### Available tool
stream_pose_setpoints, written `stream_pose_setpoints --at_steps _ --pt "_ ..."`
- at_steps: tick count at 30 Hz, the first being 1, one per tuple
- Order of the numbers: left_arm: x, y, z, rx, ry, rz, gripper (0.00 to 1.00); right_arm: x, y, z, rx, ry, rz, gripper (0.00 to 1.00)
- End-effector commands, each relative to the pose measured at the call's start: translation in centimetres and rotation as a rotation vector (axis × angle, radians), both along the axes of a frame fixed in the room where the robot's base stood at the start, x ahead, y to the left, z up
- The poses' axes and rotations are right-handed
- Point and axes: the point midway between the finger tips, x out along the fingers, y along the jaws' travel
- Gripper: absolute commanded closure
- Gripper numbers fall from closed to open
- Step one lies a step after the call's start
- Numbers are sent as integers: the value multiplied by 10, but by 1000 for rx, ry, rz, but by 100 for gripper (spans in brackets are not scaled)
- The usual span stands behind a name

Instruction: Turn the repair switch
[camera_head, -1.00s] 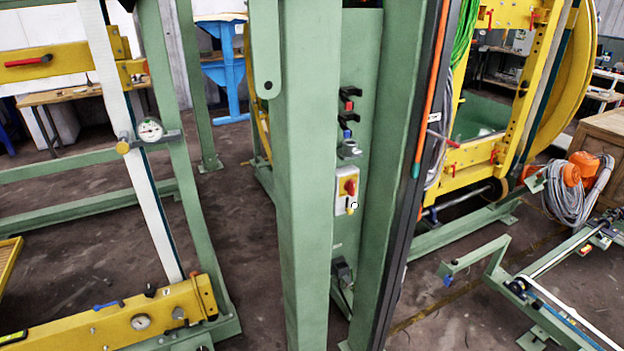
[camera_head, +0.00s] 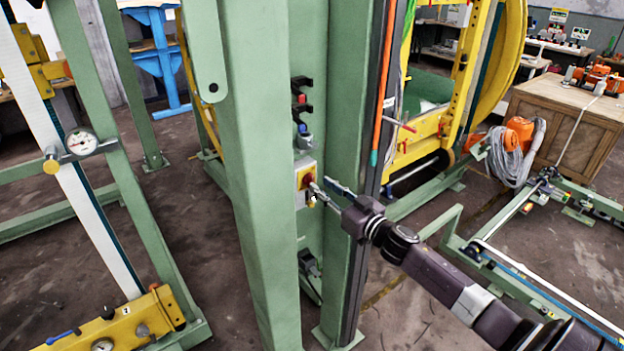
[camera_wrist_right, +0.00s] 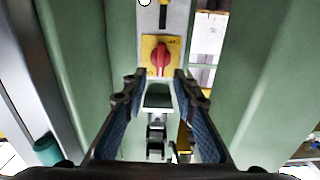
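The repair switch (camera_wrist_right: 160,57) is a red rotary knob on a yellow plate, on a light box fixed to the green machine frame. In the head view the switch (camera_head: 306,179) is partly visible at the tips of my right gripper (camera_head: 327,193). In the right wrist view my right gripper (camera_wrist_right: 151,82) is open, with its two blue-padded fingers apart and nothing between them. The knob shows just beyond the fingertips, roughly centred in the gap. Whether a fingertip touches it, I cannot tell. My left gripper is not in view.
A green post (camera_head: 252,200) stands close left of the switch, and a dark rail with cables (camera_head: 372,150) to its right. Red and blue connectors (camera_head: 301,100) sit above the switch. A wooden crate (camera_head: 565,125) stands at the far right.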

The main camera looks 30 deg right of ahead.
Motion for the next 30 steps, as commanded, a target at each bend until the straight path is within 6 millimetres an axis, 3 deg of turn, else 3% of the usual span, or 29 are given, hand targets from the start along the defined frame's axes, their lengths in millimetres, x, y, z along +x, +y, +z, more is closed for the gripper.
stream_pose_setpoints --at_steps 9,22,30 --pt "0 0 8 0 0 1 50 37 2 1 1 0 -2 74" --pt "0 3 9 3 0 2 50 44 4 -1 0 2 -1 74" --pt "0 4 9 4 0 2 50 44 3 -1 0 1 -1 100"
